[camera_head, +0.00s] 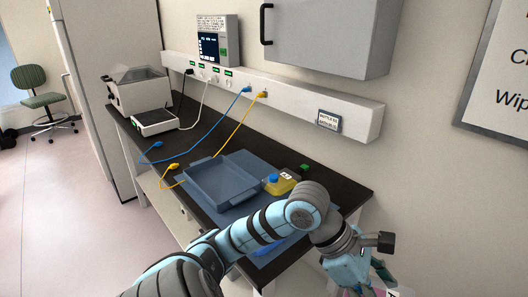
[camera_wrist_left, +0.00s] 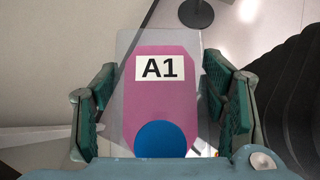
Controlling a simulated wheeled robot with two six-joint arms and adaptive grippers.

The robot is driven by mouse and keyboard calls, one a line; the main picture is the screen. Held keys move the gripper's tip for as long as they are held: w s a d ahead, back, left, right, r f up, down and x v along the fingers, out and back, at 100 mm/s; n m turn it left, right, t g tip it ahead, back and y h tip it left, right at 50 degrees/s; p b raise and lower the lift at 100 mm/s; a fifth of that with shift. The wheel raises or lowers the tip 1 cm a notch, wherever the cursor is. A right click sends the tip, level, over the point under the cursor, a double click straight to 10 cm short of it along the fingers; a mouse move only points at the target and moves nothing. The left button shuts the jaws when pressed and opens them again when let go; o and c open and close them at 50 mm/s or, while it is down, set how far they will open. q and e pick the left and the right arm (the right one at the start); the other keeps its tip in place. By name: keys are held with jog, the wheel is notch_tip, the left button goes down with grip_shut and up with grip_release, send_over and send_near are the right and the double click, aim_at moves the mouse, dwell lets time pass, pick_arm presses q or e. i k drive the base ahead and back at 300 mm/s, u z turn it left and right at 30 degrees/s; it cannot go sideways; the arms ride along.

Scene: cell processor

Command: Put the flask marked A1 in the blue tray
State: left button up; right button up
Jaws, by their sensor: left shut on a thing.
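In the left wrist view, my left gripper (camera_wrist_left: 160,108) is shut on the pink flask marked A1 (camera_wrist_left: 162,100). The flask has a white label and a blue cap, and lies between the green finger pads. In the head view, my left gripper (camera_head: 368,284) hangs at the lower right, past the bench's right end. Only a small bit of the flask shows there, at the bottom edge. The blue tray (camera_head: 204,193) is on the bench, left of the gripper, and looks empty. My right gripper is not in view.
A yellow flask with a blue cap (camera_head: 273,178) lies beside the tray's right side, near a small green object (camera_head: 305,168). A blue cable (camera_head: 205,128) and a yellow cable (camera_head: 238,128) hang from the wall rail. Devices stand at the bench's far left.

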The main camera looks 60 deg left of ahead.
aim_at(217, 180)
jog(key=z, duration=1.85)
jog(key=k, duration=1.15)
jog(key=u, duration=2.2)
